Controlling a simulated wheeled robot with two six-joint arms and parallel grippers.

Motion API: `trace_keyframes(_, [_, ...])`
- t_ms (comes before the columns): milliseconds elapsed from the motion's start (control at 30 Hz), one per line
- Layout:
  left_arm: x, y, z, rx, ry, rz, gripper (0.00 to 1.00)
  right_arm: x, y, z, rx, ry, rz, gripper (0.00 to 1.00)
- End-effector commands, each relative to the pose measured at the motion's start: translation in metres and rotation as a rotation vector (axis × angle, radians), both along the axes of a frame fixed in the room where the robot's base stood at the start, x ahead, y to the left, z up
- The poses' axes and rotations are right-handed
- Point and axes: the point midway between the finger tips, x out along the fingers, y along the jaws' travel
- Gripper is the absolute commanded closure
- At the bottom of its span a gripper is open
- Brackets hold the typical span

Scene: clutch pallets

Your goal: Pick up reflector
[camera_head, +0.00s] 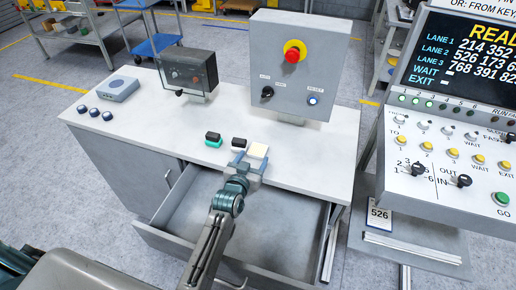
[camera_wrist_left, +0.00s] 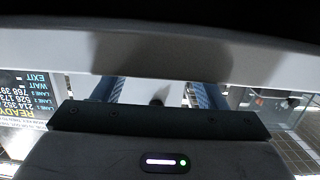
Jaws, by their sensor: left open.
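My left gripper (camera_head: 248,161) is open above the front edge of the grey cabinet top. Three small blocks lie in a row by it: a black and green one (camera_head: 213,140), a black and white one (camera_head: 238,144) and a cream-topped one (camera_head: 258,151). The last two are right beside the blue fingertips; I cannot tell whether they touch. I cannot tell which item, if any, is the reflector. In the left wrist view, the two blue fingers (camera_wrist_left: 157,98) stand apart, with a pale band across them and no clear held object. My right gripper is not in view.
An open, empty-looking drawer (camera_head: 190,200) lies under my left arm. A grey box with a red button (camera_head: 300,65), a dark meter box (camera_head: 188,72) and several round knobs stand on the cabinet. A control console (camera_head: 450,150) stands at right.

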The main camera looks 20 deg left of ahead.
Motion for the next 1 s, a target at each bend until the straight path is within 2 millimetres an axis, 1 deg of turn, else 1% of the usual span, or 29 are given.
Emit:
trace_keyframes(33, [0.008, -0.001, 0.006, 0.000, 0.000, 0.000, 0.34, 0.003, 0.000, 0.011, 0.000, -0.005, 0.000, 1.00])
trace_keyframes(200, [0.027, -0.002, 0.000, 0.000, -0.001, 0.000, 0.34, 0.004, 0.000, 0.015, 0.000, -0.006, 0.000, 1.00])
trace_keyframes(333, [0.031, -0.002, -0.002, 0.000, 0.000, 0.000, 0.34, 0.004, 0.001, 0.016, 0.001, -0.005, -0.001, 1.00])
trace_keyframes(533, [0.031, -0.002, -0.003, 0.000, 0.000, 0.000, 0.34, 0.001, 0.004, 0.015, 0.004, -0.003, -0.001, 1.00])
trace_keyframes(667, [0.031, -0.002, -0.003, 0.000, 0.000, 0.000, 0.60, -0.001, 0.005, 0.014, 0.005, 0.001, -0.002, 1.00])
trace_keyframes(700, [0.031, -0.002, -0.003, 0.000, 0.000, 0.000, 0.68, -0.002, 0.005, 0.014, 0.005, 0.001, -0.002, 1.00])
trace_keyframes(1000, [0.031, -0.002, -0.002, 0.000, 0.000, 0.000, 0.68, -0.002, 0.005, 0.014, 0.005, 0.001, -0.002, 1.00])
